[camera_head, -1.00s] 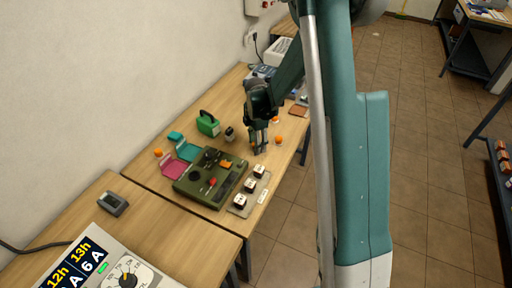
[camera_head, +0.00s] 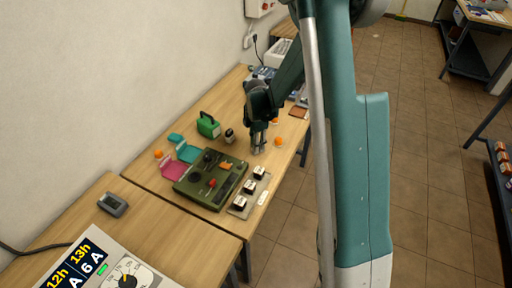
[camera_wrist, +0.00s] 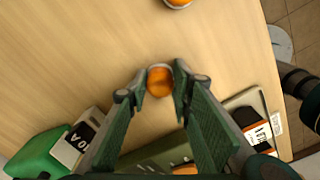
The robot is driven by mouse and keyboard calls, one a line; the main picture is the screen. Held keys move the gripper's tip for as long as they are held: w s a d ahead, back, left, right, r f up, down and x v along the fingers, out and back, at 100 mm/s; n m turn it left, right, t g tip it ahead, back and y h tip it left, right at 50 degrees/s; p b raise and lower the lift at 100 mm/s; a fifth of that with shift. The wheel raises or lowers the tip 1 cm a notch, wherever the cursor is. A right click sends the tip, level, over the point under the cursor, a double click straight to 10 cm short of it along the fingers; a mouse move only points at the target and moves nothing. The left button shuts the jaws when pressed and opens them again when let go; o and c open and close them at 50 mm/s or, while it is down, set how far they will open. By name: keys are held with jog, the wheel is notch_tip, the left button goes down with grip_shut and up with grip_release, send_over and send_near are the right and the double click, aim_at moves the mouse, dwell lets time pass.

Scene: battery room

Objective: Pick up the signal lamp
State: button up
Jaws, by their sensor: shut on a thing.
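A small round thing with an orange top and a pale rim, apparently the signal lamp (camera_wrist: 160,81), sits between my fingertips in the wrist view. My gripper (camera_wrist: 160,88) is shut on it, with one finger at each side. In the head view my gripper (camera_head: 258,150) points down just beyond the olive control panel, low over the wooden table. The held lamp is largely hidden by the fingers there. I cannot tell whether it still touches the table.
Another orange piece (camera_head: 279,141) lies near my gripper, towards the table edge. The olive panel (camera_head: 212,178), meter blocks (camera_head: 250,187), green handled box (camera_head: 208,125) and a small dark-and-white part (camera_head: 229,136) stand close. Bare wood (camera_wrist: 70,50) surrounds the lamp's far side.

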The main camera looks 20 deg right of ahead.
jog(key=shift+r+p, duration=0.65)
jog(key=shift+r, duration=4.35)
jog(key=s+a+r+n+p, duration=0.1)
jog(key=s+a+r+n, duration=0.1)
jog(key=s+a, duration=0.7)
jog(key=s+a+r+n+p, duration=0.15)
jog(key=s+a, duration=0.45)
jog(key=a, duration=0.6)
jog(key=s+a+r+n, duration=0.1)
jog(key=s+a, duration=0.2)
jog(key=s, duration=0.3)
jog(key=s+a+r+n+p, duration=0.1)
jog(key=s+a, duration=0.3)
jog(key=s, duration=0.3)
jog(key=s+a+n, duration=0.1)
jog(key=s+a, duration=0.3)
jog(key=s, duration=0.3)
jog(key=shift+s+a+r, duration=0.2)
jog(key=shift+a+r, duration=0.05)
jog(key=shift+r, duration=0.15)
jog(key=shift+n, duration=0.25)
jog(key=shift+f, duration=0.15)
